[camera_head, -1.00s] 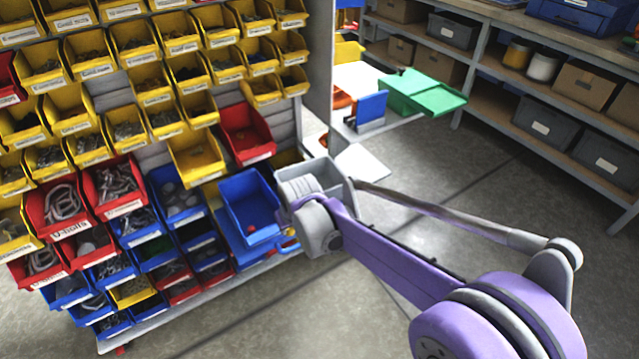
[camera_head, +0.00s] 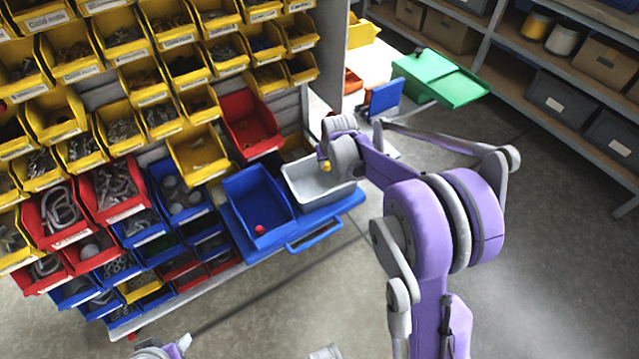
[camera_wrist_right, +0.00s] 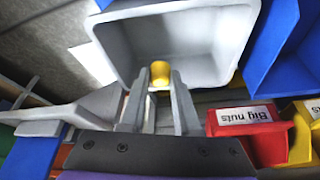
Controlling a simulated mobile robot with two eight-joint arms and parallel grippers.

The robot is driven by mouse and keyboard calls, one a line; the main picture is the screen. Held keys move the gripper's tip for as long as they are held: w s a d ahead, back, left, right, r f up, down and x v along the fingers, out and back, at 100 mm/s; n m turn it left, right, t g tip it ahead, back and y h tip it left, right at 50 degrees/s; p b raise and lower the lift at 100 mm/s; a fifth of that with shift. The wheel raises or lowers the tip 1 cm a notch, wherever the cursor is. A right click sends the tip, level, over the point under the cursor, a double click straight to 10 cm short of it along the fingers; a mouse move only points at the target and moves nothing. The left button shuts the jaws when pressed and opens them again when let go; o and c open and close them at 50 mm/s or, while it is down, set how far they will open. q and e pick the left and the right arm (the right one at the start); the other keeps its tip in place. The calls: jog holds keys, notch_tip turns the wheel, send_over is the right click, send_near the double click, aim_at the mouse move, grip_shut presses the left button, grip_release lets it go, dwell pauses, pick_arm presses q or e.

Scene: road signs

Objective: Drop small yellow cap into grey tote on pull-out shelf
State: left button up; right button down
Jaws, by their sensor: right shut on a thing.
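The small yellow cap (camera_head: 326,166) is at the tip of my right gripper (camera_head: 327,162) in the head view. In the right wrist view the cap (camera_wrist_right: 160,74) sits between the two fingertips of that gripper (camera_wrist_right: 160,80), which is shut on it. The grey tote (camera_head: 312,200) stands on the blue pull-out shelf (camera_head: 345,208), right of a blue bin. The cap is held above the tote's back part, and the tote's open inside (camera_wrist_right: 205,40) shows behind it in the wrist view.
A blue bin (camera_head: 250,190) with a small red thing in it stands directly left of the tote. A red bin (camera_head: 250,135) and a yellow bin (camera_head: 198,165) sit just above on the rack. Open floor (camera_head: 270,310) lies in front of the shelf.

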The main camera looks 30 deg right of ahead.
aim_at(327, 168)
notch_tip(327, 168, down, 3)
jog(key=shift+w+f+b, duration=0.1)
jog(key=shift+f+b, duration=0.1)
jog(key=shift+b, duration=0.65)
jog(key=c, duration=0.6)
grip_release()
jog(key=shift+o, duration=0.2)
jog(key=shift+r, duration=0.15)
jog(key=p+v, duration=0.1)
jog(key=v, duration=0.9)
jog(key=shift+r, duration=0.3)
